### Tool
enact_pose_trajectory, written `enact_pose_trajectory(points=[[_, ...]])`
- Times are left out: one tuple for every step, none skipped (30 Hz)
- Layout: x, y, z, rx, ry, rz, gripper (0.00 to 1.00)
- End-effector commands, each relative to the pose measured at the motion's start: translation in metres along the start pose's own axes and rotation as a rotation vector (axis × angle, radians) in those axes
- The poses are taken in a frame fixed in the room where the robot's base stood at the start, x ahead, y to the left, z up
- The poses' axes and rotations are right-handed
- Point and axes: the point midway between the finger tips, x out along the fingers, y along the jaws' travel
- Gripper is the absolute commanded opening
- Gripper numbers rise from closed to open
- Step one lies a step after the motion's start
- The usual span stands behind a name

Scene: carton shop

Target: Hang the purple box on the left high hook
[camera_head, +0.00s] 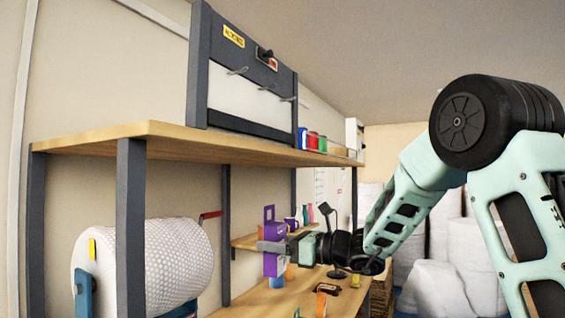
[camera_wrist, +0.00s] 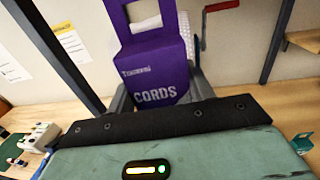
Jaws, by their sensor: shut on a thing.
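The purple box (camera_head: 270,262) has a hang tab with a cut-out at its top. It is upright in my gripper (camera_head: 272,246), which is shut on it. In the wrist view the purple box (camera_wrist: 155,70) shows the word "CORDS" and sits between the two grey fingers (camera_wrist: 160,98). The left high hook (camera_head: 238,70) is a thin metal prong on the dark-framed white panel (camera_head: 235,98) above the upper shelf. My gripper and the box are well below that hook and below the upper shelf, slightly to the right. The hook appears empty.
Another hook (camera_head: 289,99) is lower right on the panel. The wooden upper shelf (camera_head: 150,135) juts out between the box and the hooks. A bubble-wrap roll (camera_head: 165,265) stands lower left. Small coloured boxes (camera_head: 312,140) stand at the shelf's right. The workbench (camera_head: 255,300) holds small items.

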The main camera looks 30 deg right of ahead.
Motion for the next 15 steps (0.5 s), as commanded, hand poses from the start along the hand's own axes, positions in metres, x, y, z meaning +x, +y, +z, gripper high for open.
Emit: enact_pose_trajectory(points=[[0.001,0.009,0.04,-0.012,-0.007,-0.007,0.28],[0.0,0.013,0.057,-0.012,-0.008,-0.014,0.28],[-0.001,0.019,0.079,-0.012,-0.008,-0.023,0.28],[-0.002,0.023,0.096,-0.011,-0.009,-0.032,0.28],[-0.003,0.028,0.112,-0.011,-0.009,-0.038,0.28],[-0.006,0.034,0.134,-0.012,-0.009,-0.047,0.28],[-0.008,0.039,0.15,-0.011,-0.01,-0.054,0.28],[-0.01,0.044,0.166,-0.012,-0.01,-0.059,0.28],[-0.014,0.05,0.188,-0.012,-0.01,-0.068,0.28],[-0.017,0.055,0.203,-0.011,-0.01,-0.075,0.28],[-0.021,0.06,0.217,-0.012,-0.01,-0.08,0.28],[-0.026,0.066,0.235,-0.011,-0.009,-0.087,0.28],[-0.029,0.07,0.248,-0.011,-0.009,-0.091,0.28],[-0.033,0.074,0.26,-0.011,-0.009,-0.096,0.28],[-0.037,0.079,0.274,-0.009,-0.007,-0.1,0.28]])
